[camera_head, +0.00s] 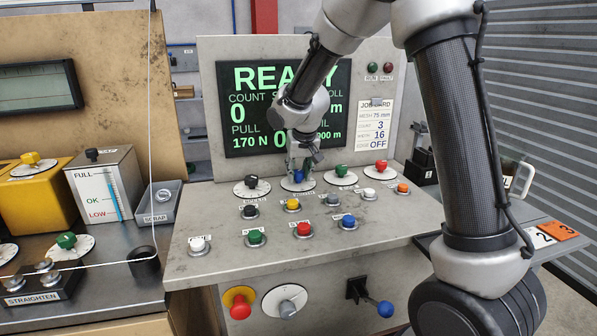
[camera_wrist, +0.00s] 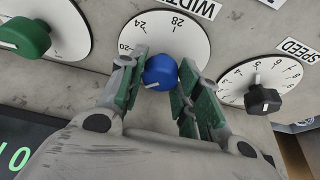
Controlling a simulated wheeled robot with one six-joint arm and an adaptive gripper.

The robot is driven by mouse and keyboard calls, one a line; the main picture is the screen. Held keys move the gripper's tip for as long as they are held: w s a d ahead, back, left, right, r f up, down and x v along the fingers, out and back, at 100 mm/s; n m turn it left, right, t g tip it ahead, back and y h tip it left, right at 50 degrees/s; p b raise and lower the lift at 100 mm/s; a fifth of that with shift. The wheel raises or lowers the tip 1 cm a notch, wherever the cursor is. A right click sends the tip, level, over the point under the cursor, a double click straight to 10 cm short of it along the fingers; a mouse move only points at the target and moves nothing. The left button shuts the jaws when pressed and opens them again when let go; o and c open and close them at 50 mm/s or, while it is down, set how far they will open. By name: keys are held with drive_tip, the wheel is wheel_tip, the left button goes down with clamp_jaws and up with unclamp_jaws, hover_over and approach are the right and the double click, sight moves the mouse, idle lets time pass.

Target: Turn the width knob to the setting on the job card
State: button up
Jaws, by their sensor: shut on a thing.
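The width knob (camera_wrist: 160,72) is blue and sits on a white dial (camera_wrist: 200,35) labelled WIDTH. The numbers 20, 24 and 28 show; other dial marks are hidden behind my fingers. The knob's white mark points to the lower left in the wrist view. My gripper (camera_wrist: 158,78) is shut on the knob, one green-padded finger on each side. In the head view my gripper (camera_head: 303,162) reaches down to the blue knob (camera_head: 299,177) on the console. The job card (camera_head: 375,125) reads mesh 75 mm, count 3, width 16, and OFF on its last line.
A green knob (camera_wrist: 25,38) and a black speed knob (camera_wrist: 262,99) flank the width dial closely. A red knob (camera_head: 381,167) stands farther right. Several coloured buttons lie in front on the sloped panel. The screen (camera_head: 245,145) stands behind, partly hidden by my arm.

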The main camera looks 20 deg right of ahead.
drive_tip(key=o, duration=1)
drive_tip(key=v, duration=1.2)
